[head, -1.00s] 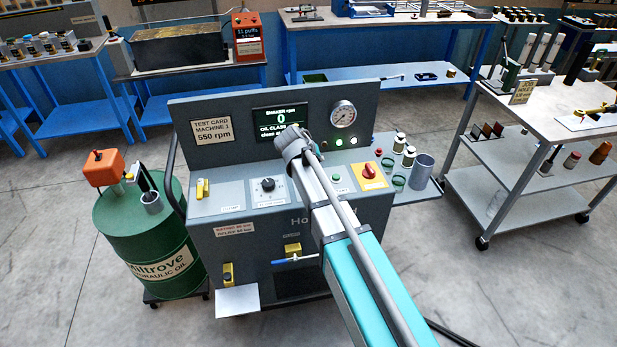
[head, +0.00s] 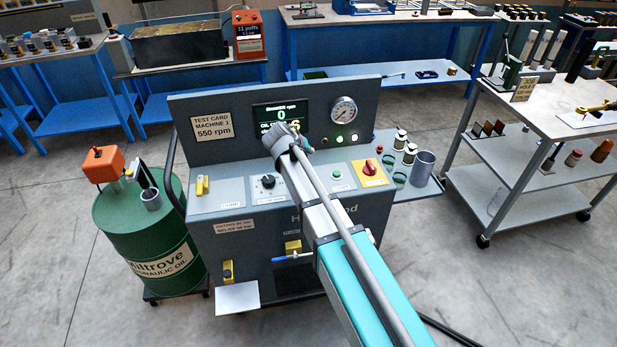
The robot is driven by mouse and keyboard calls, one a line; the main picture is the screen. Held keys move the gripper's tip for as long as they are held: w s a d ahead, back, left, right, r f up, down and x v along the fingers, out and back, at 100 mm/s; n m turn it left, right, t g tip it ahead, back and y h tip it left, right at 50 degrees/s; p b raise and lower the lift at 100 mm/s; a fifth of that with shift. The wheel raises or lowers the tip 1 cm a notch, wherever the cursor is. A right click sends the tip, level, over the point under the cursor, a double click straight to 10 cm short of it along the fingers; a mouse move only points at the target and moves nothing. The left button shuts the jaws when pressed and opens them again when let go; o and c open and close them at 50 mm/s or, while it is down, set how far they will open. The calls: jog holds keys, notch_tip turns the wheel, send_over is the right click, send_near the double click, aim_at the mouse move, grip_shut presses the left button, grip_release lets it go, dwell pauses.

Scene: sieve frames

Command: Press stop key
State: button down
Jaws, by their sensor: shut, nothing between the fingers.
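The test machine (head: 235,228) stands in the middle, with a sloping control panel under a backboard. On the panel I see a small green button (head: 337,173) with a label below it. A red rotary knob (head: 369,167) sits on a yellow plate to its right, and a black dial (head: 268,181) is on the left. I cannot make out a stop key; my arm crosses the panel between the dial and the green button and covers that part. My wrist end is in front of the lower display. My gripper's fingers are hidden behind the arm.
Jars and a grey cup (head: 422,168) stand on the right shelf. A green oil drum (head: 150,240) is left, a trolley (head: 500,160) right.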

jog(key=shift+f+b, duration=3.55)
jog(key=shift+f, duration=0.25)
jog(key=shift+f, duration=0.25)
jog(key=shift+f+b, duration=0.25)
jog(key=shift+b, duration=0.25)
jog(key=shift+f+b, duration=0.4)
jog(key=shift+b, duration=0.05)
jog(key=shift+r, duration=0.1)
jog(key=shift+r+p, duration=0.8)
jog(key=shift+p, duration=0.15)
